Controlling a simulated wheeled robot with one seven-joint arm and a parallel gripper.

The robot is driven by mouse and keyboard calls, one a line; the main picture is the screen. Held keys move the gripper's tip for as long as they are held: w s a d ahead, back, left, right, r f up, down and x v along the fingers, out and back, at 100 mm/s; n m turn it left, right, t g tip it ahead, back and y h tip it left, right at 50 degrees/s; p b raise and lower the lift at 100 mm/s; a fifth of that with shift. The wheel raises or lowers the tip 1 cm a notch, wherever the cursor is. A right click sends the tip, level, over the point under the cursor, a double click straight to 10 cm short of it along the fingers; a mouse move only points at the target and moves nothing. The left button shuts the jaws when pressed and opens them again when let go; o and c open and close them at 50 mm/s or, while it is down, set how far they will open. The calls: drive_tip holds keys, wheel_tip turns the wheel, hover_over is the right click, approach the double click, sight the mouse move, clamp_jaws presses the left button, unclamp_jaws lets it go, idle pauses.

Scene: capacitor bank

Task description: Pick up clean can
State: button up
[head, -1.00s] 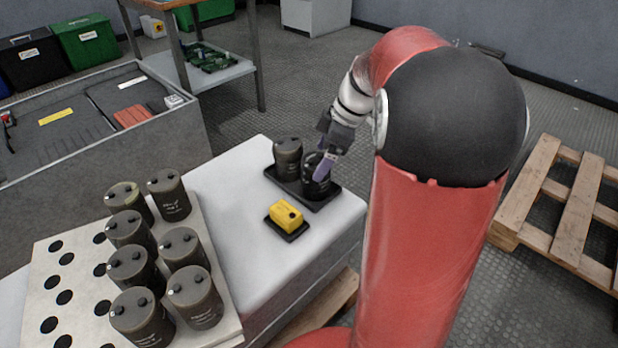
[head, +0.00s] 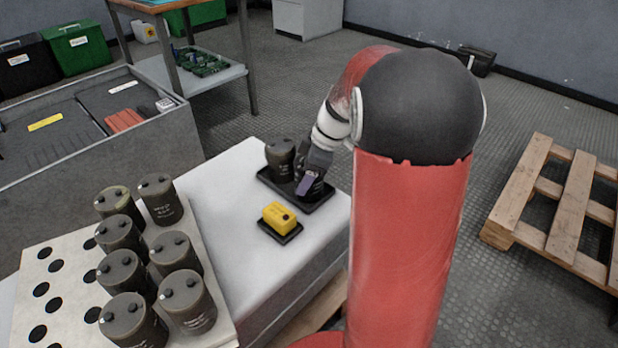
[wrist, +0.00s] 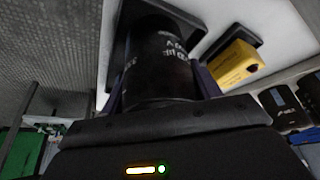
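Two dark cans stand on a black tray (head: 322,203) on the white table. The left can (head: 280,155) is free. My gripper (head: 306,184) is lowered over the right can (head: 316,190) and hides most of it. In the wrist view this can (wrist: 158,65) stands between my two purple-grey fingers (wrist: 160,88), one on each side, very close to its wall. White lettering shows on it. I cannot tell whether the fingers press on it. The can appears still on the tray.
A yellow meter-like box (head: 278,217) sits on a small black pad in front of the tray. A white board with holes (head: 60,268) holds several dark cans at the left. A grey bin (head: 80,150) stands behind, a wooden pallet (head: 560,205) at right.

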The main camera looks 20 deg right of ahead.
drive_tip(key=c, duration=0.8)
drive_tip(key=shift+r, duration=0.15)
wheel_tip(320, 180, up, 20)
drive_tip(key=p, duration=0.3)
